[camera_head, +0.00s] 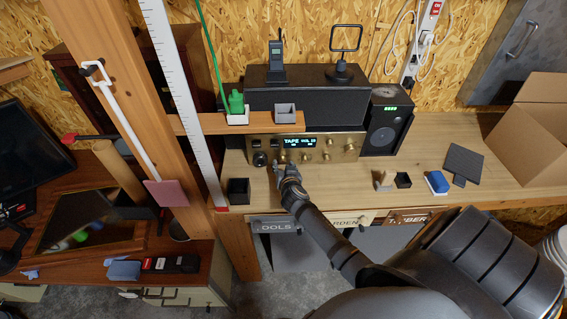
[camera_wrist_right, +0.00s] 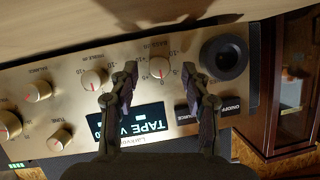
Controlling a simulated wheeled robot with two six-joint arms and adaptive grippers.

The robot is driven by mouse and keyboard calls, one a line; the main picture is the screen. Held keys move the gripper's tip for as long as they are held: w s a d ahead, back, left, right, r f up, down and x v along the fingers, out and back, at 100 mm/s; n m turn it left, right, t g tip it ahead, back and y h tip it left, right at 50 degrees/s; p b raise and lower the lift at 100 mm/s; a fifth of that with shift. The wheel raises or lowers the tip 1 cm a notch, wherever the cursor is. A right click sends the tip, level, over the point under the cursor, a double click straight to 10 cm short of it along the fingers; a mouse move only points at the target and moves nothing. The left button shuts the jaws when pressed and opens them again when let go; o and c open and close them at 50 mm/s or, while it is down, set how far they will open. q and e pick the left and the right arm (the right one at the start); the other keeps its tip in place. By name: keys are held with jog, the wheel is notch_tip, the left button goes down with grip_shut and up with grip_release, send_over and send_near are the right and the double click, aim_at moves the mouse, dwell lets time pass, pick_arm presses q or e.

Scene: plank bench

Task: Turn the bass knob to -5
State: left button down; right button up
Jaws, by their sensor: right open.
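The gold amplifier (camera_head: 345,147) stands on the bench under a shelf, with a lit display reading TAPE. My right gripper (camera_head: 282,168) is at the left part of its front panel. In the right wrist view, which shows the panel upside down, the bass knob (camera_wrist_right: 159,67) is a pale round knob with a red mark and a printed scale. The open fingers of my right gripper (camera_wrist_right: 160,72) are on either side of it, with visible gaps; contact is not seen. The exact value at the red mark is too small to read surely. My left gripper is out of view.
A black speaker (camera_head: 386,125) stands right of the amplifier. A small black box (camera_head: 239,191) is on the bench at left.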

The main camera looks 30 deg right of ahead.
jog(key=shift+w+d+f, duration=0.2)
jog(key=shift+w+d, duration=0.05)
jog(key=shift+w, duration=0.2)
grip_shut()
